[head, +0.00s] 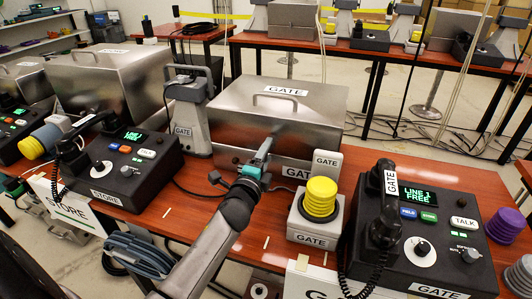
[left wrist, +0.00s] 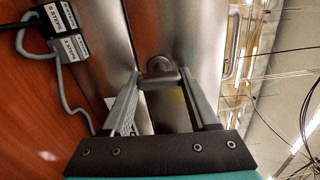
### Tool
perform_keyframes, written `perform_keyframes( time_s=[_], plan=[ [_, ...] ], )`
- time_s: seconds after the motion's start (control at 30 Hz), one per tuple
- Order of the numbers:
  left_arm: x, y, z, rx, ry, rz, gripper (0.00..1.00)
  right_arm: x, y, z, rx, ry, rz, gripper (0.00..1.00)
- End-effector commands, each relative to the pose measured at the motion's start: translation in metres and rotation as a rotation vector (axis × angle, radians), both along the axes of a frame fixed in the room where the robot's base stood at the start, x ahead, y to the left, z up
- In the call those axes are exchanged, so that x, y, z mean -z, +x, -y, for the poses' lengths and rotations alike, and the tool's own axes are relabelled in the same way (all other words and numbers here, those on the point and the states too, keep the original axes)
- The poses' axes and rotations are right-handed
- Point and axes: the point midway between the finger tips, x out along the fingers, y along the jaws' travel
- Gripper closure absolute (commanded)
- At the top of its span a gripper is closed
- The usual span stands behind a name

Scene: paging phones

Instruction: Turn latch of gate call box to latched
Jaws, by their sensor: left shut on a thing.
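The gate call box is a brushed-metal case (head: 312,118) with a handle on its lid and GATE labels on its lid and front. My left gripper (head: 263,150) is at the box's front, and its fingers cover the latch in the head view. In the left wrist view, the latch (left wrist: 160,68) is a rounded grey knob between my fingertips, against the metal front. The gripper is shut on it. Which way the latch is turned cannot be told. My right gripper is not in view.
A GATE phone console (head: 420,240) with a handset stands at right, beside a yellow ribbed part (head: 321,197) on a grey base. A grey GATE stand (head: 190,115) is left of the box. The STORE console (head: 125,170) is further left.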

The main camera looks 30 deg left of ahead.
Motion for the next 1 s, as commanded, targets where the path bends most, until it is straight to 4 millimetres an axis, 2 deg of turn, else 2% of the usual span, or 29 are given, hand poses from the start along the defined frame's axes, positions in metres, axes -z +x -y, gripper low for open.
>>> perform_keyframes(
  time_s=[0.67,0.7,0.93,1.0],
  plan=[
    [0.0004,0.0,-0.0001,-0.001,-0.059,0.013,0.96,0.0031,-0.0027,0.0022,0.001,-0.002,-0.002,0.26],
    [0.0003,0.0,-0.0001,-0.001,-0.059,0.013,0.36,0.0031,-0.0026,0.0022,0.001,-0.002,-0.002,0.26],
    [0.0002,0.0,0.0,0.0,-0.057,0.013,0.1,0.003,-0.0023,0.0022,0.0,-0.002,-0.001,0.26],
    [0.0001,0.0,0.0,0.0,-0.056,0.012,0.1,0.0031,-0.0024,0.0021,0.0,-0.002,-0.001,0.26]
  ],
)
